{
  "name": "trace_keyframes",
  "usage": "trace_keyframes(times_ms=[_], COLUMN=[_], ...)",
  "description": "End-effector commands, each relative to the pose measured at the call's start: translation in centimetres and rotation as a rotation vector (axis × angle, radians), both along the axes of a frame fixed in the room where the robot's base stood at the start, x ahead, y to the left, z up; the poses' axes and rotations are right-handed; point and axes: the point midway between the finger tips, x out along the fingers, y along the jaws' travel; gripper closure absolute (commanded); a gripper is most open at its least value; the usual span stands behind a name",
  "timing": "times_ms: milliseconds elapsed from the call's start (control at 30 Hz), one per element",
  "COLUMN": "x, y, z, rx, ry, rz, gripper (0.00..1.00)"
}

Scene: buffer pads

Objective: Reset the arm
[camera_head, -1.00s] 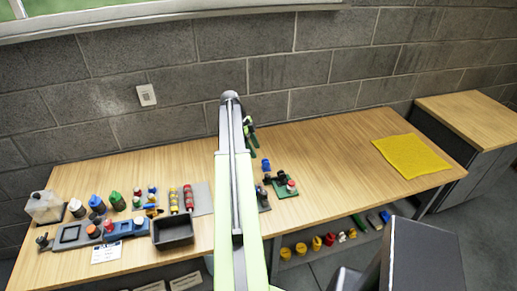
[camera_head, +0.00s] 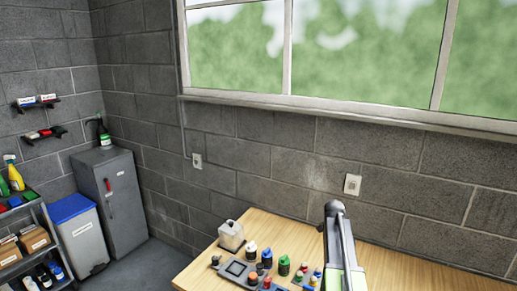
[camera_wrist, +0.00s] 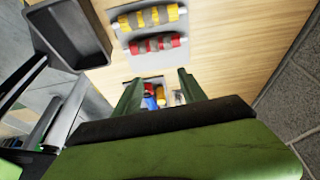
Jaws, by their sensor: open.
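My arm (camera_head: 341,245) rises from the lower right of the head view, pale green and grey, in front of the table and wall. Its far end is out of sight there. In the wrist view, the two green fingers of my gripper (camera_wrist: 157,82) stand apart, with a wide gap between them. Small blue and orange-yellow items (camera_wrist: 155,97) show beyond the gap. Nothing is clearly held between the fingers.
The wooden table (camera_head: 272,220) carries a grey holder (camera_head: 237,268), several small bottles and a white container (camera_head: 231,236). In the wrist view, a dark bin (camera_wrist: 97,45) lies left of yellow (camera_wrist: 150,17) and red (camera_wrist: 156,45) banded rolls.

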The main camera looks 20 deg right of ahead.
Motion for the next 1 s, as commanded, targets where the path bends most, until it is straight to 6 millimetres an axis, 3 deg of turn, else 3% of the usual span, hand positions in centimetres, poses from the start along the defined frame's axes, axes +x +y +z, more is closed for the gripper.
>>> trace_keyframes(times_ms=[33, 133, 233, 400, 500, 667, 800, 1000], x=[1.6, 4.1, 5.1, 3.9, 1.7, -0.7, -0.6, -0.4], y=[4.7, 13.1, 21.6, 34.4, 40.1, 42.3, 43.0, 43.0], z=[-0.1, -0.4, -0.7, -1.1, -1.3, -1.4, -1.5, -1.5], rx=[0.019, 0.073, 0.137, 0.261, 0.338, 0.413, 0.434, 0.435], ry=[-0.003, -0.002, 0.007, 0.037, 0.057, 0.076, 0.102, 0.137], rz=[0.100, 0.327, 0.598, 1.134, 1.498, 1.955, 2.251, 2.395], gripper=[0.51, 0.51, 0.51, 0.51, 0.51, 0.51, 0.51, 0.51])
